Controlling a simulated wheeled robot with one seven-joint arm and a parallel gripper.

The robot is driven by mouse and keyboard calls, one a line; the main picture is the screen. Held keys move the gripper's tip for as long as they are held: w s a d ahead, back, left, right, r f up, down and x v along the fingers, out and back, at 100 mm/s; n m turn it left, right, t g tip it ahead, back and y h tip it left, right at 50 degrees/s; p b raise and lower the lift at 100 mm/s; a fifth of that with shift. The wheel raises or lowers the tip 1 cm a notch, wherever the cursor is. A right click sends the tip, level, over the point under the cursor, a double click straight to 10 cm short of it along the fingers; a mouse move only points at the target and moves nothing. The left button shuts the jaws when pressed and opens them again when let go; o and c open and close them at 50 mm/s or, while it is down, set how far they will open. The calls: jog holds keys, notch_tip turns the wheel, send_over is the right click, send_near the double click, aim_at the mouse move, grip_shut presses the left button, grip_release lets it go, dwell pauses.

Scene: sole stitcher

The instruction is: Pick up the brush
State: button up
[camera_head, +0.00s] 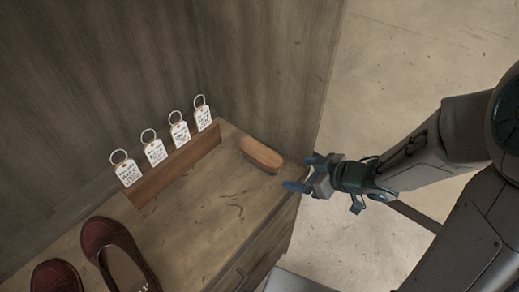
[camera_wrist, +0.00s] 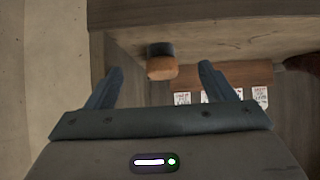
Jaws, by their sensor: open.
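The brush (camera_head: 261,154) has an oblong brown wooden back and lies on the wooden shelf top (camera_head: 222,218), near its right end. In the wrist view the brush (camera_wrist: 161,62) shows its brown back and dark bristles, ahead of the fingers and between their lines. My gripper (camera_head: 297,186) is open and empty, to the lower right of the brush and apart from it, at the shelf's right edge. Its two blue-grey fingers (camera_wrist: 160,84) stand apart in the wrist view.
A wooden rack (camera_head: 177,166) with several white ringed tags stands left of the brush. Dark red shoes (camera_head: 115,250) are at the lower left. A wooden panel (camera_head: 130,70) rises behind. The shelf between brush and shoes is clear, and open floor (camera_head: 410,60) lies to the right.

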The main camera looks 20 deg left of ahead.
aim_at(263, 153)
jog(key=w+a, duration=0.1)
jog(key=a, duration=0.5)
jog(key=w+a+b, duration=0.1)
jog(key=a, duration=0.2)
jog(key=shift+w+f, duration=0.1)
jog(key=shift+w, duration=0.2)
jog(key=b+x, duration=0.1)
jog(key=x, duration=0.4)
jog(key=shift+w+a+b, duration=0.1)
jog(key=shift+a+b, duration=0.2)
jog(key=shift+a, duration=0.05)
jog(key=c, duration=1.1)
